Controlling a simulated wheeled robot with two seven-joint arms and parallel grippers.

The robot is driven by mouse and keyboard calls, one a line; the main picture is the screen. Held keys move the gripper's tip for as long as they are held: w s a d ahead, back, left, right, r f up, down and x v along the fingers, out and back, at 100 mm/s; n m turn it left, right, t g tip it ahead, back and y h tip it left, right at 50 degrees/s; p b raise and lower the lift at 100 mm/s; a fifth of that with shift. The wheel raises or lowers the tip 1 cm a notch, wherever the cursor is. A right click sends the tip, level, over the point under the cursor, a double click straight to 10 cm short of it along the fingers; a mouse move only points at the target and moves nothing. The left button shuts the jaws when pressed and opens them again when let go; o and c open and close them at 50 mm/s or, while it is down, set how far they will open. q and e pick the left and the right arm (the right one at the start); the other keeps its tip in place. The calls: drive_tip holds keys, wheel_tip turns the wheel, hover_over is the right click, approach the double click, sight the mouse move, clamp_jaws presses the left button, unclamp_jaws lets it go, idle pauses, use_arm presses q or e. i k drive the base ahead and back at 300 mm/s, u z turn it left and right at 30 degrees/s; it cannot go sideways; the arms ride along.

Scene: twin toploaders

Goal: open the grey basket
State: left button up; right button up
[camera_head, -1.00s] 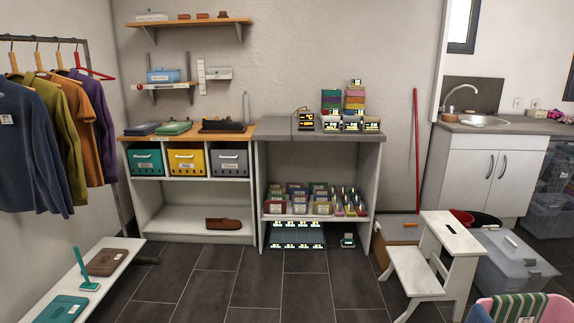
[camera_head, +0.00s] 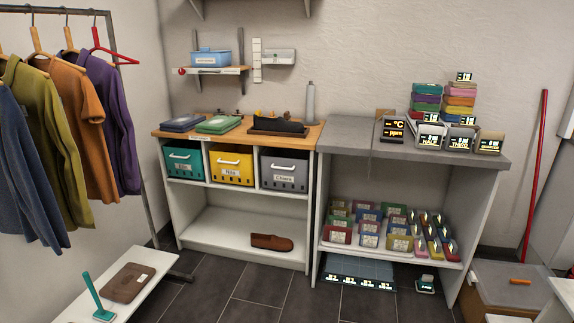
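The grey basket (camera_head: 284,176) sits in the right-hand compartment of the low wooden-topped shelf unit (camera_head: 196,220). It has a pale front handle and a white label, and its front is flush with the shelf. A yellow basket (camera_head: 232,176) stands left of it, and a teal basket (camera_head: 184,171) stands at the far left. The top of the grey basket is hidden under the wooden counter, so I cannot see inside it. Neither of my grippers is in view.
A grey-topped unit (camera_head: 350,136) with small boxes and displays adjoins on the right. A white bench (camera_head: 134,302) and a clothes rack (camera_head: 150,190) stand at the left. A brown box (camera_head: 505,290) is at the lower right. Dark floor (camera_head: 255,292) before the shelf is clear.

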sight(291, 162)
drive_tip(key=z, duration=0.1)
drive_tip(key=i, duration=2.05)
drive_tip(key=u, duration=0.9)
drive_tip(key=i, duration=0.55)
drive_tip(key=u, duration=0.55)
